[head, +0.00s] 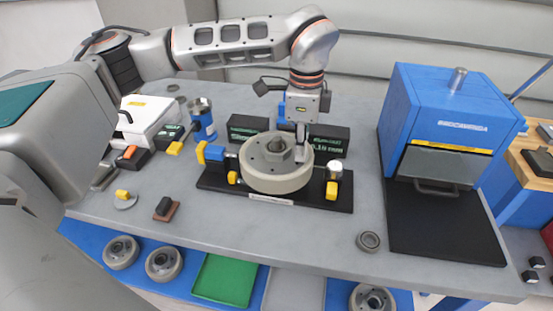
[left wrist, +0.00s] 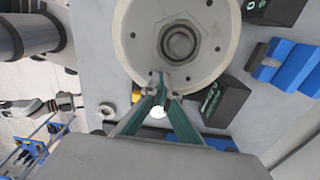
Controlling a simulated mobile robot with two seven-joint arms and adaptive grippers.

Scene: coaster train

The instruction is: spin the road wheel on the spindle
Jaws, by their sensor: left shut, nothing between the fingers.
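The road wheel (head: 277,173) is a thick pale disc with a grey hub. It lies flat on a black fixture base (head: 225,182) in the middle of the bench. The spindle nut (head: 275,146) shows at its centre. My left gripper (head: 301,158) points down at the wheel's right rear part, its fingers shut with nothing between them. In the left wrist view the fingertips (left wrist: 162,82) overlap the wheel's (left wrist: 135,50) face near its rim, beside the hub (left wrist: 180,42). I cannot tell whether they touch it. My right gripper is not in view.
Dark display boxes (head: 328,140) stand close behind the wheel. A blue press-like machine (head: 447,120) is at the right. A small ring (head: 369,241) lies at the front right. Several wheels and a green tray (head: 224,280) sit lower in front. The bench between ring and fixture is clear.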

